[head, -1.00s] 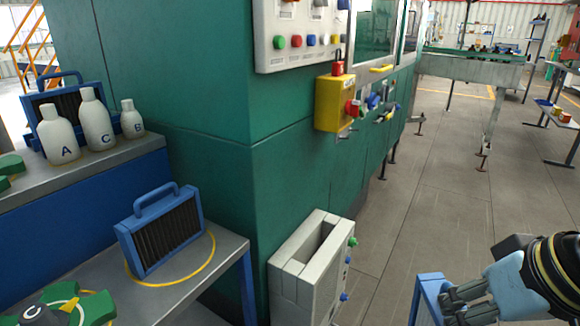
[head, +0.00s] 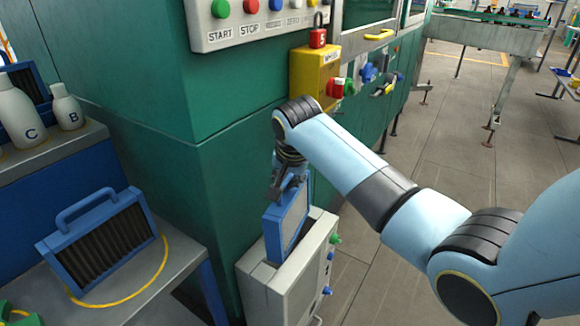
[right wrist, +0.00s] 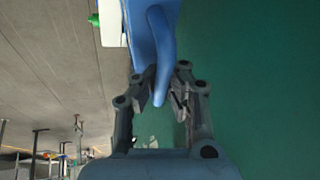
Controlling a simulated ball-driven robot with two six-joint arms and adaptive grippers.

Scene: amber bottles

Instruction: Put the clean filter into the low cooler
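The clean filter (head: 288,222), a blue frame with a pale panel, stands upright at the slot in the top of the low cooler (head: 285,283). Its lower edge is at the slot opening; how deep it sits is hard to tell. My right gripper (head: 287,187) is above it, shut on its blue handle. In the right wrist view, the fingers (right wrist: 166,80) lie on both sides of the blue handle (right wrist: 162,45). A dark, dirty-looking filter (head: 104,240) with a blue frame stands on the grey bench at left. My left gripper is not in view.
The green machine (head: 150,100) stands right behind the cooler, with a yellow box (head: 312,75) and a button panel above. White bottles (head: 18,115) stand on the upper left shelf. The floor right of the cooler is clear.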

